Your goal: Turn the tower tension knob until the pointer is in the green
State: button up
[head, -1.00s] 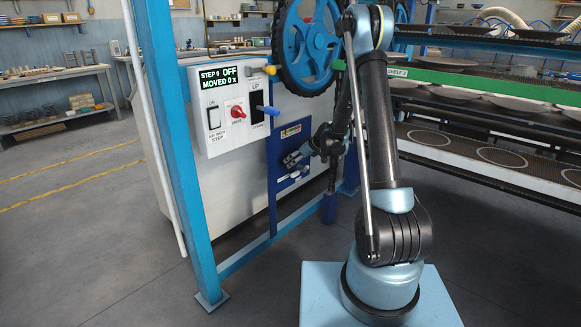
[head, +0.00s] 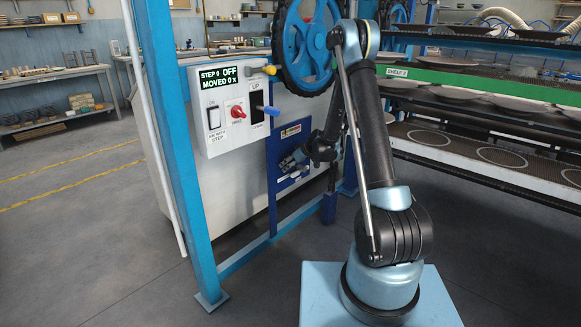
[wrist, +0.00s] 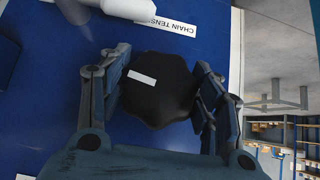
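The black lobed knob (wrist: 160,92) with a white mark sits on a blue panel in the wrist view. A partly cut-off white label (wrist: 165,22) beside it reads "CHAIN TENS", upside down. My gripper (wrist: 165,62) has one finger on each side of the knob, both very close to its rim. I cannot tell whether both fingers press on it. In the head view my gripper (head: 300,158) is at the blue panel (head: 273,178), small and dark. A small yellowish plate (head: 290,132) shows above it. I cannot make out a pointer or a green zone.
A white control box (head: 228,110) with a display reading "STEP 0 OFF" and "MOVED 0 x", a red knob and switches is left of the panel. A blue handwheel (head: 305,45) is above. Blue posts (head: 175,130) and plate shelves (head: 480,150) flank my arm. Floor at left is clear.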

jog(key=shift+c, duration=1.1)
jog(key=shift+m+g+y, duration=0.6)
jog(key=shift+g+y, duration=0.2)
jog(key=shift+g, duration=0.1)
jog(key=shift+m+g+y, duration=0.4)
jog(key=shift+g+y, duration=0.1)
jog(key=o, duration=1.1)
jog(key=shift+s+r, duration=0.1)
